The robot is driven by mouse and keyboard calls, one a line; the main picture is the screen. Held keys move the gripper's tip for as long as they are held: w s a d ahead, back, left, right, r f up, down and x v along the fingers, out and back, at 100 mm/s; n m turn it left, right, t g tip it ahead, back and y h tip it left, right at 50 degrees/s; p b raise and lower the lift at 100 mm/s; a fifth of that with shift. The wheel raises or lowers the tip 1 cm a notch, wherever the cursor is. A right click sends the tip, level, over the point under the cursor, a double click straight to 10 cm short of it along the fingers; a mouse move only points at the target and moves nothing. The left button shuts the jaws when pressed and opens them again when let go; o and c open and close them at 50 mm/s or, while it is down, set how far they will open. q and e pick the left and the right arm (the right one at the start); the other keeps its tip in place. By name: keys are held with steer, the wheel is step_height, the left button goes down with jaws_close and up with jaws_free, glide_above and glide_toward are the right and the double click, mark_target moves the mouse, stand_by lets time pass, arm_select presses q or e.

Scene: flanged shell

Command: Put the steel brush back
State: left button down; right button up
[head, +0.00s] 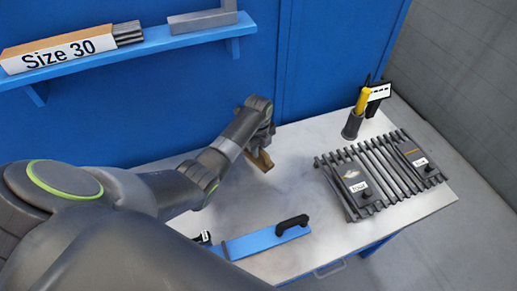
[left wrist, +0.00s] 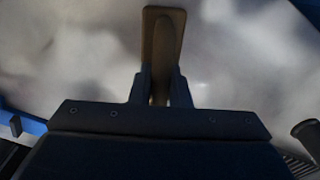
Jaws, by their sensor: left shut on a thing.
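My left gripper (head: 259,148) is shut on a brown, wooden-looking piece (head: 262,162), which appears to be the steel brush. It is held above the grey table (head: 285,200). In the left wrist view the brown piece (left wrist: 163,40) sticks out between the two fingers of the gripper (left wrist: 162,82). No bristles can be made out. My right gripper is not in view.
A dark cup (head: 352,126) with a yellow-handled tool (head: 362,101) stands at the table's back right, by a black item with a white label (head: 379,91). A slatted rack (head: 375,165) bears two labelled dark plates. A blue bar (head: 255,243) with a black handle lies in front. A blue shelf (head: 170,42) holds a "Size 30" box (head: 60,52).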

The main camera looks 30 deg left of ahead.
arm_select(q)
steer(key=shift+f, duration=0.15)
steer(key=c, duration=1.4)
jaws_free()
steer(key=shift+o, duration=0.2)
steer(key=shift+r, duration=0.35)
step_height(320, 180, up, 12)
steer(key=b, duration=0.2)
steer(key=shift+f, duration=0.15)
